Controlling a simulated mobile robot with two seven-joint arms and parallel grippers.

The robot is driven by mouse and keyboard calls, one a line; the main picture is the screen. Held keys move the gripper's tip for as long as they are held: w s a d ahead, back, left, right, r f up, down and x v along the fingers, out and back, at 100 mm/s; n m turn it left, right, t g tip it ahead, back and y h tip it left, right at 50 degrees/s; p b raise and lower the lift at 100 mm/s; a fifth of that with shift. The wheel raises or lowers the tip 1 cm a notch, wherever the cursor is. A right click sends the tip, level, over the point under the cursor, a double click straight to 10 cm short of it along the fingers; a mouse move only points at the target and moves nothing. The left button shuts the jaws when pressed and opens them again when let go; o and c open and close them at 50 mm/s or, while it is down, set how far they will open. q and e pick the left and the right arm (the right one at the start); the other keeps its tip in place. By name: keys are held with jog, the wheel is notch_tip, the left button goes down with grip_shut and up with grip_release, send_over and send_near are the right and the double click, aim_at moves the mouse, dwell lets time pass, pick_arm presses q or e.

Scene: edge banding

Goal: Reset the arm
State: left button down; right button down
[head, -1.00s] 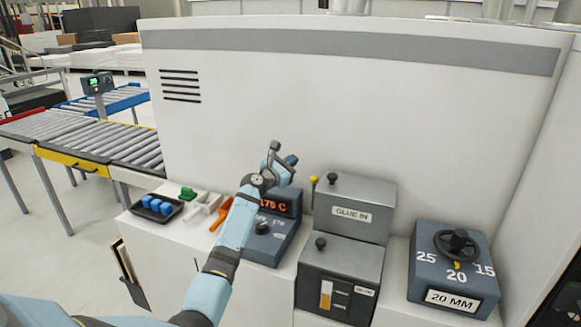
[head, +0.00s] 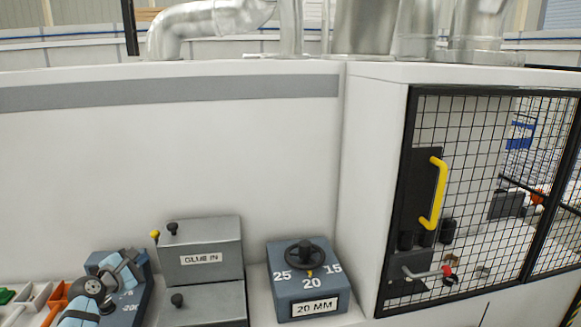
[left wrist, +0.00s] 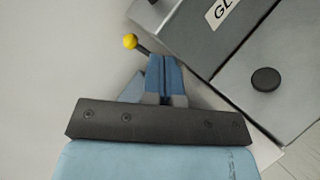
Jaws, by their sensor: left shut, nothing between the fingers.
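My left gripper (head: 128,268) is at the lower left of the head view, in front of the blue-grey temperature box (head: 146,297), whose display it covers. In the left wrist view its blue fingers (left wrist: 166,80) are closed together with nothing between them. Behind the fingertips there is a plain pale surface, and the grey glue unit is to their right. My right gripper is not in view.
The grey "GLUE IN" unit (head: 200,258) has a yellow-knobbed lever (head: 154,234). Right of it stand the "20 MM" dial box (head: 308,281) and a mesh guard door with a yellow handle (head: 436,193). An orange scoop (head: 53,301) lies at far left.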

pick_arm(q)
jog(key=s+d+f+m+g, duration=0.2)
jog(key=s+d+f+m, duration=0.25)
jog(key=s, duration=0.25)
jog(key=s+d+f+m+g, duration=0.3)
jog(key=s+d+f+m, duration=0.15)
jog(key=s, duration=0.25)
jog(key=s+d+f+m+g, duration=0.25)
jog(key=s+m, duration=0.25)
jog(key=s, duration=0.3)
jog(key=s+d+m+g+y, duration=0.2)
jog(key=s+m, duration=0.3)
jog(key=s, duration=0.8)
jog(key=s+d+m+g+y, duration=0.25)
jog(key=s+m, duration=0.35)
jog(key=s, duration=0.7)
jog(key=w+d+f+t+h, duration=0.1)
jog(key=w+d+f+t, duration=0.2)
jog(key=f, duration=0.4)
jog(key=w+d+f+t+h, duration=0.2)
jog(key=w+d+f+t, duration=0.1)
jog(key=f, duration=0.4)
jog(key=shift+w+t, duration=0.25)
jog(key=shift+t, duration=0.35)
